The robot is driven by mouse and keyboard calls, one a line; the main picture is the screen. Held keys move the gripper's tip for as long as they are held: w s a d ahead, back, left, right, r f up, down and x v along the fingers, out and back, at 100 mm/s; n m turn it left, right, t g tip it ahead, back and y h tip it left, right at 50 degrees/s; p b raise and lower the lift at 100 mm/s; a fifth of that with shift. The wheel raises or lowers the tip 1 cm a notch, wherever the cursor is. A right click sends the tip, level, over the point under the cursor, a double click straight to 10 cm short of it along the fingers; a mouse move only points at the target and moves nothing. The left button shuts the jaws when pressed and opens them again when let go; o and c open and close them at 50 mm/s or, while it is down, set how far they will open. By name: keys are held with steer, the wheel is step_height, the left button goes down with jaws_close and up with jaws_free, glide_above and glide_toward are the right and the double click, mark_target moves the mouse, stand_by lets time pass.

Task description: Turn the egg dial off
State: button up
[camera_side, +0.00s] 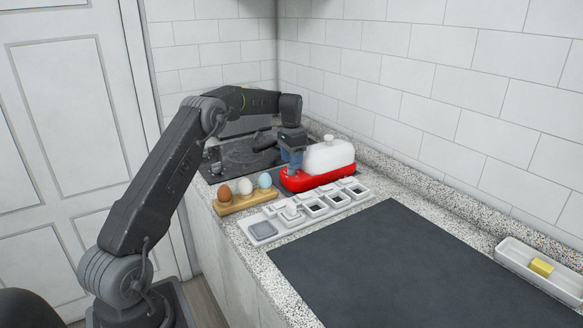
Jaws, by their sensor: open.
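A red egg cooker (337,177) with a white domed lid (330,157) stands on the counter near the wall. My gripper (292,168) points down at the left end of its red base. It is open, and its fingers are small in this view. I cannot tell whether they touch the base. The egg dial cannot be made out; it may be behind or between the fingers.
A wooden holder (247,206) with brown, white and blue eggs stands left of the cooker. A pale tray (287,232) with several small compartments lies in front. A dark mat (400,270) is clear. A white dish (510,258) holds a yellow block (542,267).

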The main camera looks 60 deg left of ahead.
steer(key=shift+f, duration=1.5)
steer(key=c, duration=0.9)
